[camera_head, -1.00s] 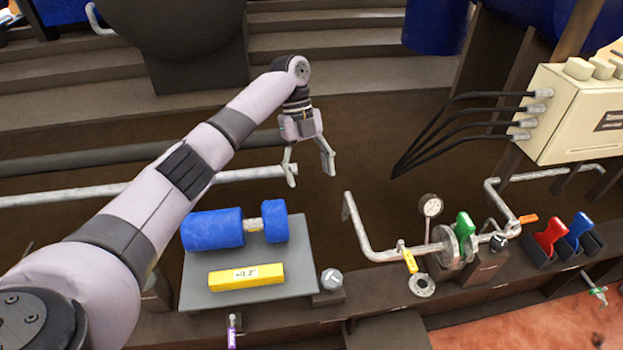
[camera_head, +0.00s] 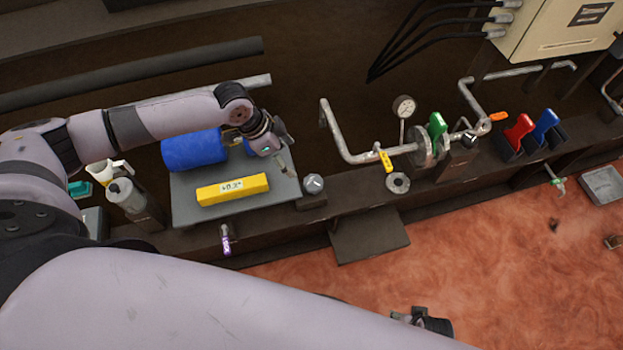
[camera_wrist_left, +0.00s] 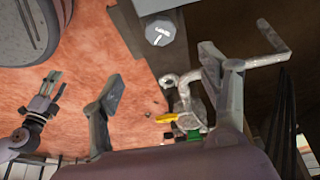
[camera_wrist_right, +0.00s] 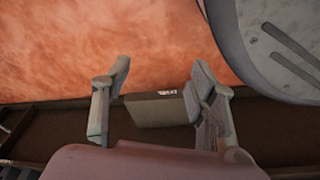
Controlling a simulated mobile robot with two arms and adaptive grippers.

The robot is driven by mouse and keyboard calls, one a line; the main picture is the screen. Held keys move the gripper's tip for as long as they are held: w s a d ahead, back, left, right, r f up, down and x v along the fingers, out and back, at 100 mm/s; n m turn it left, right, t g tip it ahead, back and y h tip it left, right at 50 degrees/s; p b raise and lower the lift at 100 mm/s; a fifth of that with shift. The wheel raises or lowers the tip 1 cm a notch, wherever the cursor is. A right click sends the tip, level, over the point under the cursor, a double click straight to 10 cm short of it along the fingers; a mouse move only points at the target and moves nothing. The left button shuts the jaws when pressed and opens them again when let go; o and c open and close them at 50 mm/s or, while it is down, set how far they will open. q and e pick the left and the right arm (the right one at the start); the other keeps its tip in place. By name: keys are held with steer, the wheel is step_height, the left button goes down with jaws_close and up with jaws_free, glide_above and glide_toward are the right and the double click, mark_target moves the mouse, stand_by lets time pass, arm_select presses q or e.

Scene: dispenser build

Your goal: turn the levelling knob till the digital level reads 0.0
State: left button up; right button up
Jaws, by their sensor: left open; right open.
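The yellow digital level (camera_head: 232,189) lies on the grey plate (camera_head: 190,213). Its display shows a small positive number, about +0.2 or +0.3, too small to read surely. The grey round levelling knob (camera_head: 313,184) stands on a dark block at the plate's right corner. It also shows in the left wrist view (camera_wrist_left: 159,33), between the finger lines and beyond the tips. My left gripper (camera_head: 282,160) is open and empty, just left of and behind the knob, apart from it. My right gripper (camera_wrist_right: 162,72) is open and empty, away over the reddish floor side.
A blue cylinder (camera_head: 194,150) lies on the plate behind the level. A purple-labelled lever (camera_head: 226,239) hangs at the front. A pipe with a gauge (camera_head: 404,106) and green handle (camera_head: 437,126) stands right of the knob.

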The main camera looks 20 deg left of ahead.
arm_select(q)
steer(key=b, duration=0.2)
glide_toward(312, 182)
steer(key=b+x, duration=0.2)
steer(key=x, duration=0.6)
steer(key=shift+d+f, duration=0.1)
steer(key=shift+f, duration=0.05)
steer(key=shift+w+d+f, duration=0.15)
steer(key=shift+d+f, duration=0.05)
steer(key=shift+f, duration=0.2)
arm_select(e)
steer(key=w+r+t, duration=0.1)
steer(key=w+r, duration=0.2)
steer(key=r, duration=1.2)
steer(key=shift+w, duration=0.3)
steer(key=shift+a, duration=0.1)
arm_select(q)
steer(key=c, duration=1.2)
arm_select(e)
steer(key=shift+f, duration=0.15)
